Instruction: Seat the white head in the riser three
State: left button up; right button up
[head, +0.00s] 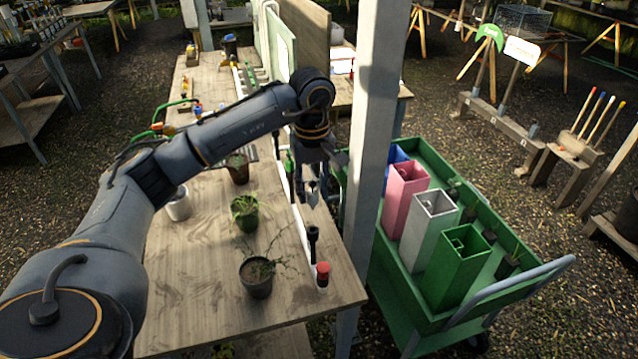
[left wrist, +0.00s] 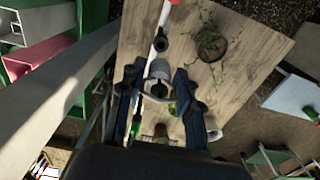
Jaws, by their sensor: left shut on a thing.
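My left gripper (head: 312,196) is over the white pipe along the right edge of the wooden bench. In the left wrist view the left gripper (left wrist: 157,74) is shut on a pale grey-white head (left wrist: 158,68) between its fingertips. A bare black riser (head: 312,238) stands upright on the pipe just nearer than the gripper; it also shows in the left wrist view (left wrist: 160,44). A red head (head: 323,270) caps the riser at the pipe's near end. I cannot tell whether the white head touches a riser below it. My right gripper is not in view.
A white post (head: 370,130) rises close right of the left gripper. Potted plants (head: 257,275) stand left of the pipe. A green cart (head: 400,330) with pink, white and green square tubes stands right of the bench. The bench's front left is clear.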

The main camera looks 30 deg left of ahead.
aim_at(312, 203)
pick_arm(q)
jog(key=shift+s+a+f+b, duration=0.2)
jog(key=shift+f+b, duration=0.15)
jog(key=shift+f, duration=0.3)
notch_tip(312, 203, down, 2)
jog(key=shift+w+d+f+b, duration=0.15)
jog(key=shift+f+b, duration=0.1)
jog(key=shift+b, duration=0.45)
jog(key=shift+f+b, duration=0.4)
jog(key=shift+f, duration=0.45)
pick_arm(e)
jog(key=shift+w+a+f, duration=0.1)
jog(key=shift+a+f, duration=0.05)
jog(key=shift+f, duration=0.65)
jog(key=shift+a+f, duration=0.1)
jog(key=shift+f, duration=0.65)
pick_arm(q)
jog(key=shift+f+b, duration=1.8)
jog(key=shift+b, duration=0.15)
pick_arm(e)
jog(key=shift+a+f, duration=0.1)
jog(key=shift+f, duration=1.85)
pick_arm(q)
jog(key=o, duration=0.9)
jog(key=shift+r, duration=0.15)
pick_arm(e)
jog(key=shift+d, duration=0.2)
